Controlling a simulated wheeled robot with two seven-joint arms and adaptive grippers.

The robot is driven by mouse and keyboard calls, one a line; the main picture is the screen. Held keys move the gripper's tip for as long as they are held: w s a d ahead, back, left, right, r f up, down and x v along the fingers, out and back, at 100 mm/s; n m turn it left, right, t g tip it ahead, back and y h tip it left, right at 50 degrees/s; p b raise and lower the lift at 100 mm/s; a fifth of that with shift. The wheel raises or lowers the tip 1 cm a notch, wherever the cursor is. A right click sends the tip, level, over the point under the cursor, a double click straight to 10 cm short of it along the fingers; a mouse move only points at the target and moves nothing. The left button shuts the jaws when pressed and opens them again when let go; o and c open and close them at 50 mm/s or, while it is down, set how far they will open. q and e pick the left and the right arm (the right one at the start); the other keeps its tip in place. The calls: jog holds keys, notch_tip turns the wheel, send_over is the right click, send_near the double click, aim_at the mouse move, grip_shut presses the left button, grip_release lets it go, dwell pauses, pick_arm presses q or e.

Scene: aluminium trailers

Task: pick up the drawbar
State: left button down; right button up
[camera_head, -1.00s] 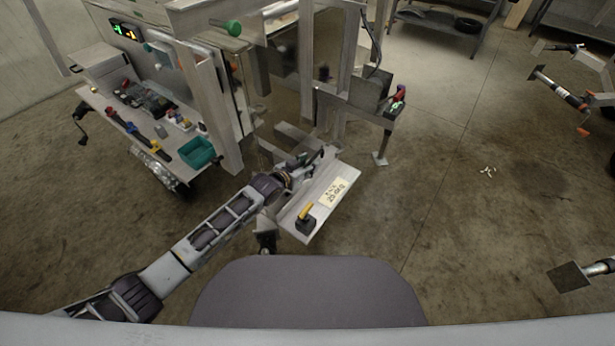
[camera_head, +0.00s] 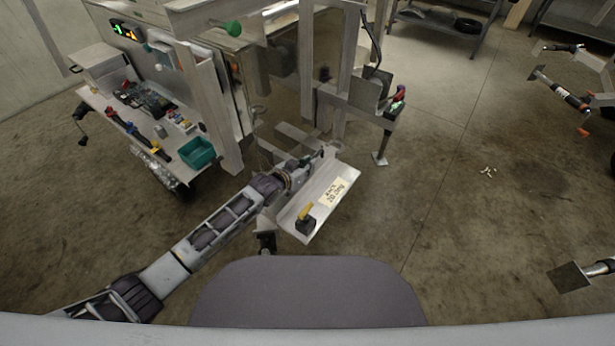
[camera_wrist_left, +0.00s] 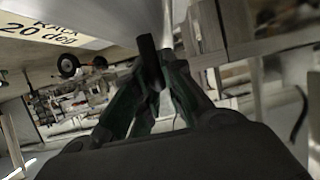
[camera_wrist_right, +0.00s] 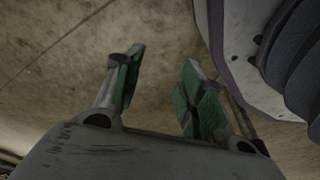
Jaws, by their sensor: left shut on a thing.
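A dark bar (camera_wrist_left: 148,62), which looks like the drawbar, stands between the fingers of my left gripper (camera_wrist_left: 152,90) in the left wrist view. The left gripper is shut on it. In the head view my left gripper (camera_head: 318,158) is at the far end of the pale rack (camera_head: 322,212). There the bar is too small and covered to make out clearly. The rack carries a white label and a yellow-handled tool. My right gripper (camera_wrist_right: 158,88) is open and empty over bare floor in the right wrist view; I cannot make it out in the head view.
A metal frame with uprights (camera_head: 308,60) stands just beyond the rack. At left is a bench (camera_head: 90,100) with tools and a teal bin (camera_head: 196,153). A shelf (camera_head: 440,18) stands at the back.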

pick_arm(q)
jog(key=shift+w+r, duration=0.15)
jog(key=shift+r, duration=0.05)
pick_arm(e)
jog(key=shift+w+r, duration=0.1)
jog(key=shift+w, duration=0.05)
pick_arm(q)
jog(key=shift+r, duration=0.2)
pick_arm(e)
jog(key=shift+w, duration=0.1)
pick_arm(q)
jog(key=shift+r, duration=0.5)
notch_tip(320, 180, up, 6)
jog(key=shift+f+p, duration=0.1)
jog(key=shift+p, duration=0.7)
jog(key=shift+r, duration=1.4)
pick_arm(e)
jog(key=shift+s+d+f, duration=0.7)
jog(key=shift+s+f, duration=0.15)
jog(key=shift+f, duration=0.15)
jog(key=shift+s+d+f, duration=0.65)
jog(key=shift+s+f, duration=0.15)
jog(key=shift+f, duration=0.15)
